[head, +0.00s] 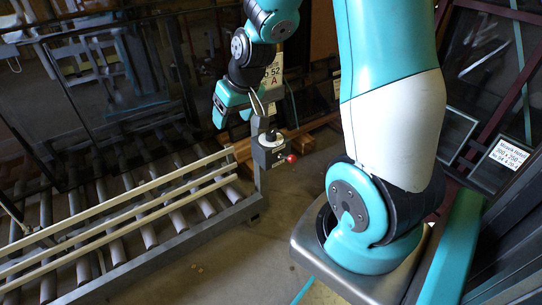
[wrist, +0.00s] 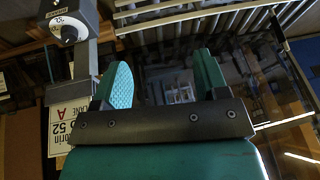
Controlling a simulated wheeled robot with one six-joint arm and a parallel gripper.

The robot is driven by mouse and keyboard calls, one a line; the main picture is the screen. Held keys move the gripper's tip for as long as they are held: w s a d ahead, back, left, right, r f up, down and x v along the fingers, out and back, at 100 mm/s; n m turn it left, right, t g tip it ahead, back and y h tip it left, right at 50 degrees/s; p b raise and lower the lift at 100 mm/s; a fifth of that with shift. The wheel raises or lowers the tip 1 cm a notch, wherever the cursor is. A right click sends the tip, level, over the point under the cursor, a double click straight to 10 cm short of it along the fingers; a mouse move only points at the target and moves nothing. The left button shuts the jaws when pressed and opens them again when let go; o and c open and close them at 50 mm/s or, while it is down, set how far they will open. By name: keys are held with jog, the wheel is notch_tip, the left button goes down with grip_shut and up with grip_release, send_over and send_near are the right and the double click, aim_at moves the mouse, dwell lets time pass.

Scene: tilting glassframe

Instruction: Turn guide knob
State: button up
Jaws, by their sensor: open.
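A knob (wrist: 68,32) with a pale round face and a dark centre shows at the upper left of the wrist view, mounted on a grey post-like housing (wrist: 70,12). I cannot tell which of these is the guide knob. My gripper (head: 233,120) is above and left of the box, open and empty. Its teal fingers (wrist: 163,78) are apart from the knob.
A roller conveyor (head: 150,215) with pale guide rails (head: 130,213) fills the left. Wooden beams (head: 300,138) lie behind the box. A framed panel with a white label (head: 510,153) stands at the right. The floor in front of the box is clear.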

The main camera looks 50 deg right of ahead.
aim_at(271, 133)
jog(key=s+d+f+m+h+b, duration=0.3)
jog(key=d+f+b, duration=0.7)
jog(key=d+f, duration=1)
jog(key=shift+m, duration=0.4)
jog(key=w+d, duration=0.1)
jog(key=w, duration=0.2)
jog(key=w+d+f+b, duration=0.1)
jog(key=w, duration=0.3)
jog(key=w+d+b, duration=0.1)
jog(key=w, duration=0.2)
jog(key=shift+w+f, duration=0.25)
jog(key=shift+f, duration=0.15)
jog(key=shift+w+d+f+b, duration=0.1)
jog(key=shift+w+f+b, duration=0.1)
jog(key=shift+w+b, duration=0.15)
jog(key=shift+f, duration=0.25)
jog(key=c, duration=0.9)
